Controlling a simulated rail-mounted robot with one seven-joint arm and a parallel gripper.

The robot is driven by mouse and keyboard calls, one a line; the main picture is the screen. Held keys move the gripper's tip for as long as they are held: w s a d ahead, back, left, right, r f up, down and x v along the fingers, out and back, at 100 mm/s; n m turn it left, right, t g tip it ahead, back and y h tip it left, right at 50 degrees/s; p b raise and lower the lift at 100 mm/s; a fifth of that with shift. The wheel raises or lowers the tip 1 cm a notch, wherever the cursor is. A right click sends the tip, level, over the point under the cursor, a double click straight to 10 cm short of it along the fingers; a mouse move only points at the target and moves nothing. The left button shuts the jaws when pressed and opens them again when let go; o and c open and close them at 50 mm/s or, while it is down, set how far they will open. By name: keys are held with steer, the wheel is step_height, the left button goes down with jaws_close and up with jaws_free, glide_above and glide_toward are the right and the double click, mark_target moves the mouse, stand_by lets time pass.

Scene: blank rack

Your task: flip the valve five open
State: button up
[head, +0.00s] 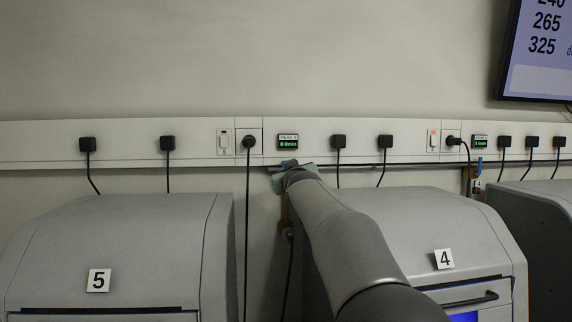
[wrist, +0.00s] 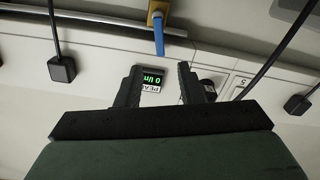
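Valve five shows in the wrist view as a blue lever (wrist: 159,38) on a brass-coloured body (wrist: 157,8) at the top edge. The lever points from the body toward a green-lit display (wrist: 152,78), which shows a zero reading. My gripper (wrist: 160,68) is open, its two black fingers spread on either side of the display. The lever lies just past the fingertips, roughly in line with the gap; I cannot tell whether they touch. In the head view my gripper (head: 288,166) is at the wall rail below the "PEAK 5" display (head: 288,143) and hides the lever.
Machine 5 (head: 115,250) stands at the left, and machine 4 (head: 440,235) is partly behind my arm. Black plugs with hanging cords (head: 339,142) line the wall rail. Another blue-levered valve (head: 479,166) is at the right. A metal pipe (wrist: 95,17) runs near valve five.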

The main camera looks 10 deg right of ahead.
steer(key=w+p, duration=0.3)
steer(key=w, duration=0.5)
steer(key=shift+w+d+p, duration=0.15)
steer(key=shift+w+p, duration=0.1)
steer(key=shift+p, duration=0.15)
jaws_close()
